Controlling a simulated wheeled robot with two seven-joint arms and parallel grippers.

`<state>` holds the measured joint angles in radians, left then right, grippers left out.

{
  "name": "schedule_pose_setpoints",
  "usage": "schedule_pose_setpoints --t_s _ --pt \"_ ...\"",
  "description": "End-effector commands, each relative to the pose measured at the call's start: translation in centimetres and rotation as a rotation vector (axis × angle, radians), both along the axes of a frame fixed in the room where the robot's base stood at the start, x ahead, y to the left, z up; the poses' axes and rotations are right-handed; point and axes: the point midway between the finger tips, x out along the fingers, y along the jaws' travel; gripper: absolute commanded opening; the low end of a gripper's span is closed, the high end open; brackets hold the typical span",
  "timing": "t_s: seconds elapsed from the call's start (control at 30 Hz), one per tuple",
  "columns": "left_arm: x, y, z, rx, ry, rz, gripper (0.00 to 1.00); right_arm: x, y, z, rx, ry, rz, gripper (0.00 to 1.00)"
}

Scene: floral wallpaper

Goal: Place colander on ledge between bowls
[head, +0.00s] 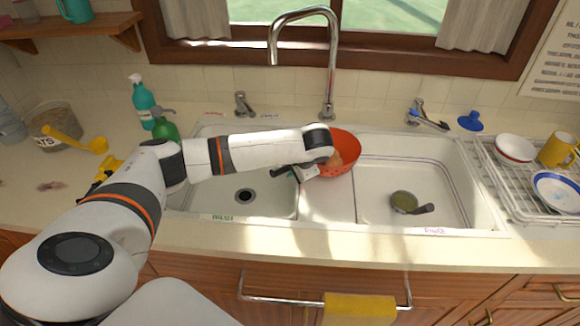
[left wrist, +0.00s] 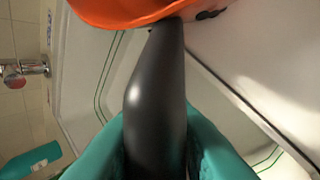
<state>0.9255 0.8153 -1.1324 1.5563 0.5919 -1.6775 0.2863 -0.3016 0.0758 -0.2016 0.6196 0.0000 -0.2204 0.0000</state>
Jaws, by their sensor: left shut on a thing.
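The orange-red colander (head: 345,138) is at the middle of the double sink in the head view, over the ledge (head: 328,205) between the left bowl (head: 215,195) and the right bowl (head: 375,205). I cannot tell whether its base touches the ledge. A tan patch shows inside it. My left gripper (head: 300,173) is at its left side, shut on its dark handle. In the left wrist view the handle (left wrist: 155,90) lies between the teal fingers, and the colander (left wrist: 120,10) fills the top edge. My right gripper is not in view.
The tall faucet (head: 330,60) rises behind the colander. Soap bottles (head: 143,100) stand back left; a dish rack (head: 500,180) with dishes is at right. The left bowl looks empty.

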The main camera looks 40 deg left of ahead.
Motion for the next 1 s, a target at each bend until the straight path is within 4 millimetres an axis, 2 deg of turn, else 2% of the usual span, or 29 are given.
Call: schedule_pose_setpoints --t_s 0.3,0.33,0.43,0.77,0.87,1.0 --pt "0.2 0.0 0.0 -0.001 -0.007 0.001 0.00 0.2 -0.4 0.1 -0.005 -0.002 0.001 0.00" --pt "0.0 0.0 -0.2 -0.001 -0.002 0.001 0.26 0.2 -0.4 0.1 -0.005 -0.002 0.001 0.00" --pt "0.1 0.0 -0.2 0.000 -0.002 0.000 0.43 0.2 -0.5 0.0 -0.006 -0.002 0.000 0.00" --pt "0.1 -0.1 0.1 0.000 -0.002 0.000 0.43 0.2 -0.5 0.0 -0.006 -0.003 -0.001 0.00" --pt "-0.1 -0.6 0.8 -0.001 -0.004 -0.001 0.43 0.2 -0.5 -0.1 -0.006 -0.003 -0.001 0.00" --pt "-0.5 -2.0 3.0 -0.003 -0.007 -0.004 0.43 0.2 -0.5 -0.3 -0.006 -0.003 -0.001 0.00"
